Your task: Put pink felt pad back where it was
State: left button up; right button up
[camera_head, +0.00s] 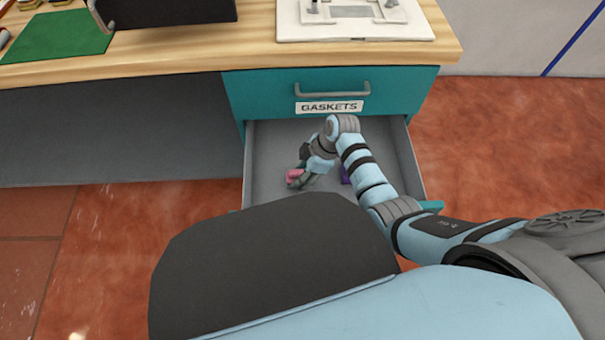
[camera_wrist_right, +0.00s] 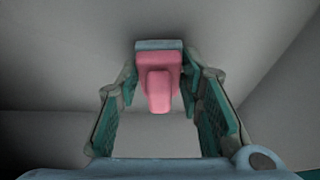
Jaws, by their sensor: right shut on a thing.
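The pink felt pad (camera_head: 294,177) is inside the open lower drawer (camera_head: 263,150), at the end of my right arm. In the right wrist view the pad (camera_wrist_right: 160,88) is a pink block with a raised tab and a grey-blue layer along its far edge. My right gripper (camera_head: 301,177) is shut on it, with a green-lined finger on each side in the right wrist view. I cannot tell whether the pad touches the drawer floor. My left gripper is not in view.
A purple object (camera_head: 345,175) lies in the drawer, partly hidden by my right arm. The closed teal drawer (camera_head: 400,90) above has a GASKETS label (camera_head: 329,107). The worktop (camera_head: 200,52) overhead holds a green mat (camera_head: 55,36) and a white plate (camera_head: 355,30).

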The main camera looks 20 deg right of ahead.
jog(key=shift+f, duration=0.15)
jog(key=o, duration=1.2)
jog(key=shift+r, duration=0.35)
jog(key=p+v, duration=0.3)
jog(key=v, duration=0.1)
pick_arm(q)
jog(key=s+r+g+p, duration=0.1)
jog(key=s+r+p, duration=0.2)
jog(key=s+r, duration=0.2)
pick_arm(e)
jog(key=w+v, duration=0.1)
jog(key=v, duration=0.6)
jog(key=shift+s+d+r, duration=0.25)
jog(key=shift+s+r, duration=0.05)
jog(key=shift+s, duration=0.25)
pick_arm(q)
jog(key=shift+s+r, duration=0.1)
